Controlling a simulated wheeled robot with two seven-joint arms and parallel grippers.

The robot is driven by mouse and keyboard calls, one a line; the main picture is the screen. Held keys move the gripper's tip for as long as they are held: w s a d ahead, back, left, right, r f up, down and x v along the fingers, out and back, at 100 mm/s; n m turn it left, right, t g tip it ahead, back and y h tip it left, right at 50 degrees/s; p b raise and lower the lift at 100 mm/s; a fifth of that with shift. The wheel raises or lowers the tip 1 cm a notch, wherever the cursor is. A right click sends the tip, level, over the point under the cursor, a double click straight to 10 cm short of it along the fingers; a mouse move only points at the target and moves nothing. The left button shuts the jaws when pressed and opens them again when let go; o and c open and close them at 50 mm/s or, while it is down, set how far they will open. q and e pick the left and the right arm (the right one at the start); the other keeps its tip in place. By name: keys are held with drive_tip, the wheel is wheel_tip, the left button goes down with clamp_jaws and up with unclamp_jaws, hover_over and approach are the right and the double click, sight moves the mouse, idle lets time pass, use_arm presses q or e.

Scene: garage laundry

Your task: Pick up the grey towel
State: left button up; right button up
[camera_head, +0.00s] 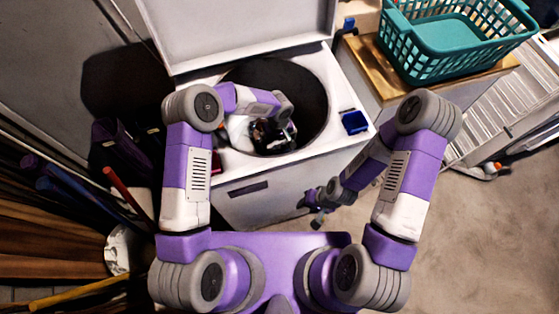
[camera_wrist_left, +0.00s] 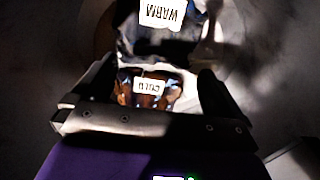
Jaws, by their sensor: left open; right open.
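The open washer (camera_head: 240,205) holds a small heap of laundry (camera_head: 238,132) in its dark round drum. My left gripper (camera_head: 274,132) reaches down into the drum over this heap. In the left wrist view my left gripper (camera_wrist_left: 155,75) has its fingers wide apart. A brown and bluish item with a "COLD" label (camera_wrist_left: 149,86) shows between the fingers. A dark greyish item with a "WARM" label (camera_wrist_left: 162,14) lies beyond it. I cannot tell for sure which piece is the grey towel. My right gripper (camera_head: 316,212) is open and empty in front of the washer.
The raised lid (camera_head: 235,30) stands behind the drum opening. A teal basket (camera_head: 455,40) sits on a wooden-topped cabinet (camera_head: 375,68) at the right. A small blue box (camera_head: 354,122) is on the washer's right edge. Poles and boards crowd the left.

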sight(280, 150)
use_arm(q)
drive_tip(key=f, duration=0.2)
drive_tip(key=f+b, duration=0.1)
drive_tip(key=f, duration=0.4)
drive_tip(key=shift+d+f, duration=0.2)
drive_tip(key=shift+d, duration=0.1)
drive_tip(key=c, duration=1.6)
